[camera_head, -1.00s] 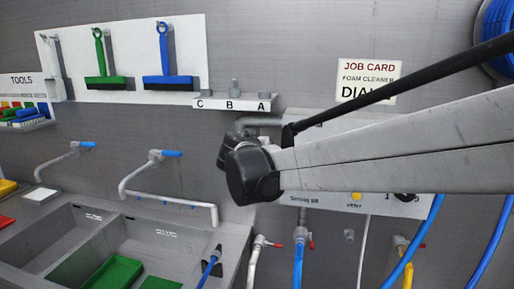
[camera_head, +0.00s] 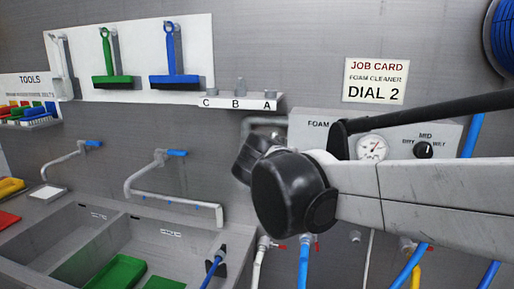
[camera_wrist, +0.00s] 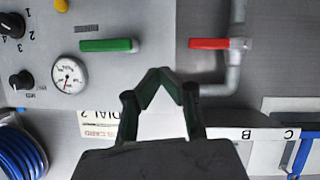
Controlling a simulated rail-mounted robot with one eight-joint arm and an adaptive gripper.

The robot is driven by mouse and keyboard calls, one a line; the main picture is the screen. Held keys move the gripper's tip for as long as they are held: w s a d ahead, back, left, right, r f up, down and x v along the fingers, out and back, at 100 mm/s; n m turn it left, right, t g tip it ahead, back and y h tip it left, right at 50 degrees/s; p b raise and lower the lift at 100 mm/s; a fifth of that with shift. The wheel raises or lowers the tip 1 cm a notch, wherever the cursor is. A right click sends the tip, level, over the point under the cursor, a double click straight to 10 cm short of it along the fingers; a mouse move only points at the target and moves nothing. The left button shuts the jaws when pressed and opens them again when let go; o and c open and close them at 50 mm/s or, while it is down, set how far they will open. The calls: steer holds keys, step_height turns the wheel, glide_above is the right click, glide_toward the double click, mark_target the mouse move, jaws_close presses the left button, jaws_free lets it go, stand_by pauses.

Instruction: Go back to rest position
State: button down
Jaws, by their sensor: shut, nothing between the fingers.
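My gripper (camera_wrist: 159,78) shows in the wrist view with its two fingertips meeting and nothing held between them. It hangs in front of the wall with the foam unit (camera_wrist: 75,40), apart from the valve handles as far as I can tell. In the head view my arm reaches in from the right and its dark wrist joint covers part of the foam unit (camera_head: 310,118); the gripper's fingers are hidden there.
A green handle (camera_wrist: 108,45) and a red handle (camera_wrist: 209,43) flank the fingers. A shelf marked C, B, A (camera_head: 238,104), hanging brushes (camera_head: 172,80), a sink (camera_head: 65,240), taps and a job card reading DIAL 2 (camera_head: 376,80) line the wall.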

steer(key=s+d+f+g+b, duration=0.1)
steer(key=s+d+f+g, duration=0.2)
steer(key=s+d+f, duration=0.8)
steer(key=s+f+n+g+y+b, duration=0.1)
steer(key=s+f+y, duration=0.1)
steer(key=s+f, duration=0.2)
steer(key=s+d+f+n+g+y, duration=0.1)
steer(key=s+f, duration=0.3)
steer(key=s, duration=0.6)
steer(key=shift+s+f+g+y+b, duration=0.3)
steer(key=shift+s+f+y+b, duration=0.05)
steer(key=shift+y, duration=0.35)
